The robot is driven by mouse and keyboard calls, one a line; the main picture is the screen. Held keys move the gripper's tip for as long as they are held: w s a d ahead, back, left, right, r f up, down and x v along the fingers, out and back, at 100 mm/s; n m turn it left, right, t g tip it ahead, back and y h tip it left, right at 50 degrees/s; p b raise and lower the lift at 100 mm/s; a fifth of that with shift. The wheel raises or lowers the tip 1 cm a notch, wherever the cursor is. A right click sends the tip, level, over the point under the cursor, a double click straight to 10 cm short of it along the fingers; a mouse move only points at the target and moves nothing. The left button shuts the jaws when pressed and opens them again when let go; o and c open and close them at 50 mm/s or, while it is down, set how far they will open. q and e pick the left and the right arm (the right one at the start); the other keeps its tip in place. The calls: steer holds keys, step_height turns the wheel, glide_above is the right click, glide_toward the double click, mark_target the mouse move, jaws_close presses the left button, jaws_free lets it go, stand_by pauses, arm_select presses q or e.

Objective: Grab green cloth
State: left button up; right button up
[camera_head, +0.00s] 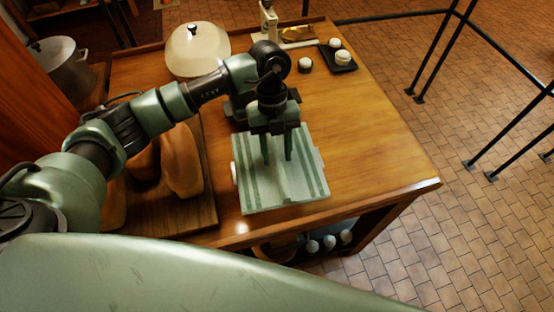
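The green cloth (310,180) is pale green with darker green stripes. It lies flat near the front edge of the wooden table, with a raised fold line down its middle. My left gripper (277,162) is over the back half of the cloth, fingers pointing down. Its two fingers are apart, with cloth showing between them. I cannot tell whether the tips touch the cloth. The gripper hides part of the cloth's back edge. My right gripper is not in view.
Bread loaves (181,160) lie on a board (205,205) left of the cloth. A cream domed lid (197,50) stands behind. The table (375,150) is clear right of the cloth.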

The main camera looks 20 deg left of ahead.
arm_select(q)
steer(key=shift+c, duration=0.3)
jaws_close()
